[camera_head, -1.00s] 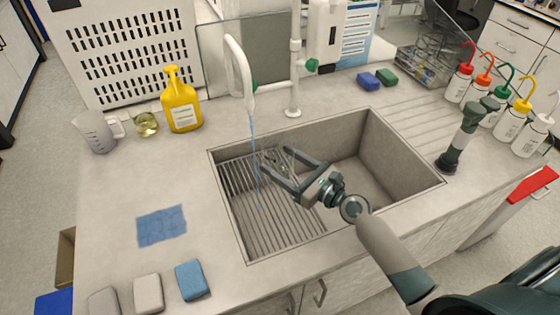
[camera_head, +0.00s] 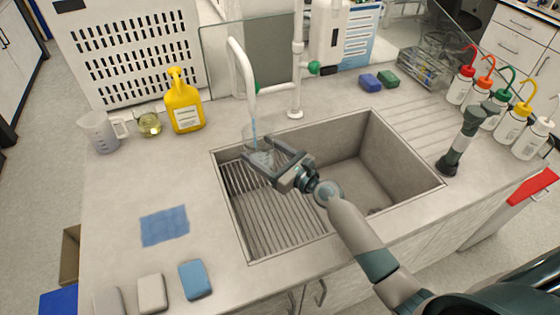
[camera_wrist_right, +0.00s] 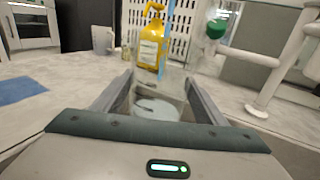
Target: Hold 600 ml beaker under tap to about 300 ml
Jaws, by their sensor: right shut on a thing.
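The white tap (camera_head: 236,62) arches over the left side of the sink (camera_head: 300,225) and a thin blue water stream (camera_head: 253,124) runs from its spout. My right gripper (camera_head: 272,160) is shut around a clear glass beaker (camera_head: 257,133) over the sink's back left part. The stream meets the beaker's opening. In the right wrist view the beaker (camera_wrist_right: 158,92) sits between the two fingers, with the stream (camera_wrist_right: 167,38) behind and above it. A pale round surface shows inside; its level against any marks cannot be read. My left gripper is not in view.
A yellow bottle (camera_head: 184,105), a small flask (camera_head: 149,124) and a plastic jug (camera_head: 101,134) stand left of the tap. A white pipe (camera_head: 297,65) rises behind the sink. A dark twin-headed fixture (camera_head: 462,140) stands to the right. The sink's right half is clear.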

